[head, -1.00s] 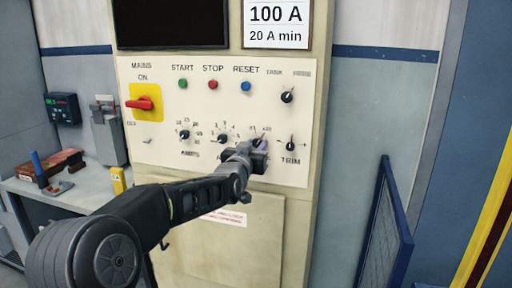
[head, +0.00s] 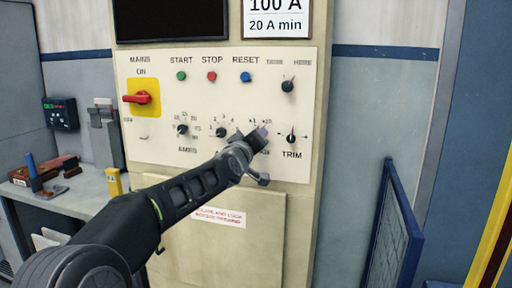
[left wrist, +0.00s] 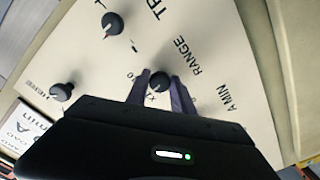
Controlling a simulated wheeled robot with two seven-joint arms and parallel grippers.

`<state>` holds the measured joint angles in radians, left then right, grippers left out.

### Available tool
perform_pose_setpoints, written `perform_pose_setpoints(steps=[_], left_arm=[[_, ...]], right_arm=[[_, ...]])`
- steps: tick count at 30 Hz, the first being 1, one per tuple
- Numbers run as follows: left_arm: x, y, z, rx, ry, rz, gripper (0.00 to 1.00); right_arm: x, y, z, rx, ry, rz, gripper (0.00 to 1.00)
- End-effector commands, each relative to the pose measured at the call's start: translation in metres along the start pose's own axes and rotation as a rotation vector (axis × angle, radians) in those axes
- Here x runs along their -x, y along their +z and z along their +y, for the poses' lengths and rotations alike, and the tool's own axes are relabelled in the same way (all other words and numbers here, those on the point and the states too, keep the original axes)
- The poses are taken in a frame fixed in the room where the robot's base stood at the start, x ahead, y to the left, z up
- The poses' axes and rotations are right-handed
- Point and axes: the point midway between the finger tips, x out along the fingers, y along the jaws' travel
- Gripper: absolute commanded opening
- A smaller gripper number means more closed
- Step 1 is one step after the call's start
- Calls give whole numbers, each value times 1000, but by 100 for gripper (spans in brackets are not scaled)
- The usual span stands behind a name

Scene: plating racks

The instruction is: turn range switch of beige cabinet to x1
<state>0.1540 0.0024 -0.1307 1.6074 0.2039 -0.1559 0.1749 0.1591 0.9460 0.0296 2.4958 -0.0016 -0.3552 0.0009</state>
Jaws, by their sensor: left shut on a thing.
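The beige cabinet (head: 262,60) carries a cream control panel (head: 160,62). Its range switch is a small black knob, mostly hidden behind my left gripper (head: 259,138) in the head view. In the left wrist view the range switch (left wrist: 159,81) sits between the two fingers of my left gripper (left wrist: 158,84), which is shut on it. The word RANGE and part of a scale show beside it there; the scale is partly covered, and I cannot tell which mark the pointer is at. My right gripper is not in view.
The trim knob (head: 291,139) is right of my gripper, with another black knob (head: 288,86) above it. Two more knobs (head: 221,132) (head: 182,129) are to the left. A red mains switch (head: 141,98) is farther left. A blue-framed panel (head: 400,225) stands at the right.

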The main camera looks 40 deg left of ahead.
Motion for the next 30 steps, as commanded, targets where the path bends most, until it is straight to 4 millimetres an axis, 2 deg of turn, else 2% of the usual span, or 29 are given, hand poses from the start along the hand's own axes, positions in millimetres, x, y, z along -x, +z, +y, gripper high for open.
perform_pose_setpoints(steps=[12, 30], left_arm=[[0, 1, 0, 289, 0, -1, 0], [0, 0, 0, 354, -1, -2, 0]], right_arm=[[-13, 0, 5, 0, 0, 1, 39], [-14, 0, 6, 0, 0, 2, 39]])
